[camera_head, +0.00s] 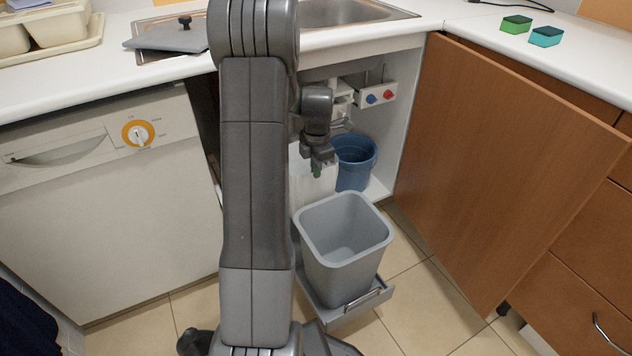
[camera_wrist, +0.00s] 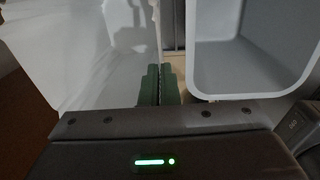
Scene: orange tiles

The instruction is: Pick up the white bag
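The white bag (camera_head: 312,186) is in the open cabinet under the sink, behind the grey bin and left of the blue bucket. My arm hides part of it. My gripper (camera_head: 317,167) is at the bag's upper part. In the wrist view, the bag (camera_wrist: 75,60) fills the left side, and its thin edge runs down to the green fingertips (camera_wrist: 158,84). The fingertips are close together with that edge between them, so my gripper looks shut on the bag's edge.
The grey bin (camera_head: 318,262) stands on a pulled-out tray in front; it is close right in the wrist view (camera_wrist: 215,88). A blue bucket (camera_head: 356,165) stands behind. The brown door (camera_head: 500,170) is open at right, a dishwasher (camera_head: 110,200) is at left, and the counter is above.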

